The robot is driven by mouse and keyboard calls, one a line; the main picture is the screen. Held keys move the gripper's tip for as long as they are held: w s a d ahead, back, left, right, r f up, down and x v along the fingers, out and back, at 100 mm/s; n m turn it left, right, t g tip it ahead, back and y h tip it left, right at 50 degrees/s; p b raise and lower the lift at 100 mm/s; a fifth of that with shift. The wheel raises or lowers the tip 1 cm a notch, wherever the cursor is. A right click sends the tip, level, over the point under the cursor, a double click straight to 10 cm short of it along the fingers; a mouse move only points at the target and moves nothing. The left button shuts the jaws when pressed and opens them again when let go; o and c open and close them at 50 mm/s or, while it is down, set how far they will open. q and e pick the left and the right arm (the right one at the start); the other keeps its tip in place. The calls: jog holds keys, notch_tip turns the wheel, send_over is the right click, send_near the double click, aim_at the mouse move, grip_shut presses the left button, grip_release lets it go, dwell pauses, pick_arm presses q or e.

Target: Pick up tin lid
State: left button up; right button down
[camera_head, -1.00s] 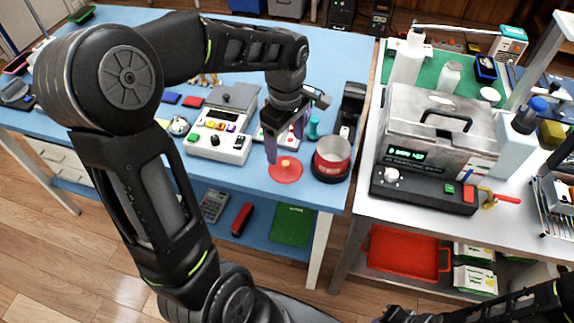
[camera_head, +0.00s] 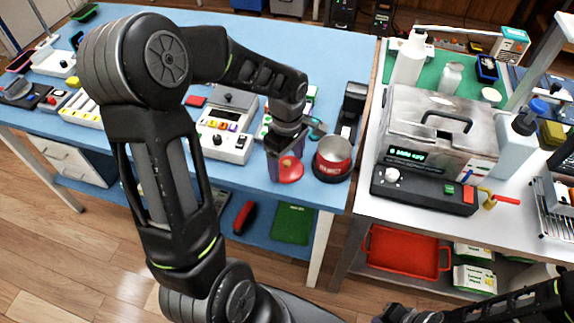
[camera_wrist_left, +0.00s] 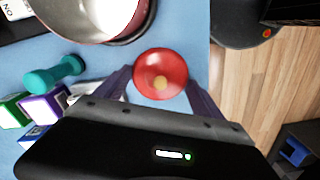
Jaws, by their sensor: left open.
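The red tin lid (camera_head: 290,170) with a pale yellowish knob lies on the blue table near its front edge. In the left wrist view the lid (camera_wrist_left: 161,74) is centred between the fingers. My left gripper (camera_head: 286,178) is open, low at the lid, with a finger on either side of it; I cannot tell whether the fingers touch it. In the wrist view its purple fingers flank the lid's lower part. The red tin (camera_head: 332,157) stands just right of the lid, open on top. My right gripper is only doubtfully seen at the bottom right edge.
A teal dumbbell-like piece (camera_wrist_left: 54,75) and several coloured blocks lie left of the lid in the wrist view. A white button device (camera_head: 222,133) stands to the left. The table's front edge is close. A metal box machine (camera_head: 440,130) stands on the white table.

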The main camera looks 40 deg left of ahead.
pick_arm(q)
jog(key=shift+c, duration=0.6)
jog(key=shift+s+f, duration=0.1)
jog(key=shift+s, duration=0.05)
jog(key=c, duration=1.2)
